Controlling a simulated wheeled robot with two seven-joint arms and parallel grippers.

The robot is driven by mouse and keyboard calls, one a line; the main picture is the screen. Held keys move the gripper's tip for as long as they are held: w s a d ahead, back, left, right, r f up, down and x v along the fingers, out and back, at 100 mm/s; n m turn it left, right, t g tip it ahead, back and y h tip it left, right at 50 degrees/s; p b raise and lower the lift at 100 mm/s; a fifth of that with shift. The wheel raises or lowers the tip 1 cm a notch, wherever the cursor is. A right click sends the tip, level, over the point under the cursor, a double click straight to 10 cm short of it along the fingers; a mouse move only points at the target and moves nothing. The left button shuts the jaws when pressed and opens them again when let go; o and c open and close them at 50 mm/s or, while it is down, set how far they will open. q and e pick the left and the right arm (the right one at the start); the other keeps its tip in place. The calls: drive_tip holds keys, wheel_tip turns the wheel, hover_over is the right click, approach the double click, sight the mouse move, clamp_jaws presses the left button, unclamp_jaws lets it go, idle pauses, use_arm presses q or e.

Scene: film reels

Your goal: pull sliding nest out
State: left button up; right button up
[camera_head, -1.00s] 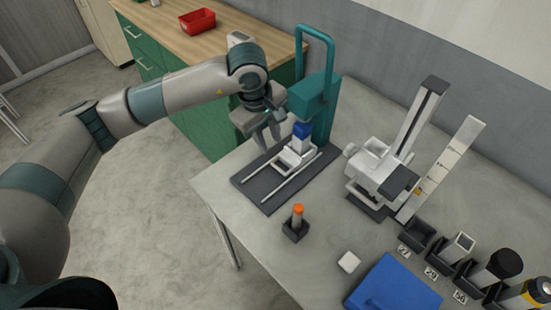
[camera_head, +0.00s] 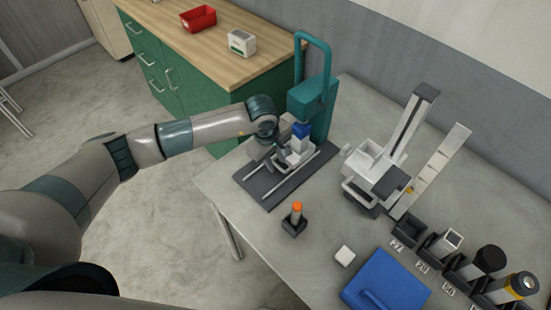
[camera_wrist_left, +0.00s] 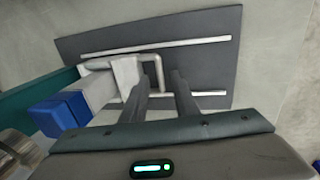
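The sliding nest (camera_head: 297,150) is a pale block on two metal rails over a dark base plate (camera_head: 260,187), at the foot of a teal press (camera_head: 313,97). In the left wrist view the nest (camera_wrist_left: 122,78) has a thin metal bar handle (camera_wrist_left: 158,70) on its front. A blue-topped part (camera_head: 301,130) stands above the nest; its blue end (camera_wrist_left: 60,112) is at left in the wrist view. My left gripper (camera_head: 272,158) is low in front of the nest. Its fingers (camera_wrist_left: 162,78) are apart, with the handle's end between or just beyond their tips; contact is unclear. My right gripper is not in view.
A small dark holder with an orange-topped piece (camera_head: 296,212) stands near the plate's front. A white-and-grey stand (camera_head: 378,172) is to the right. A blue case (camera_head: 385,283) and several dark holders (camera_head: 408,231) line the front right. The green cabinet (camera_head: 262,95) stands behind.

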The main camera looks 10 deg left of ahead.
use_arm(q)
clamp_jaws()
idle(1.4)
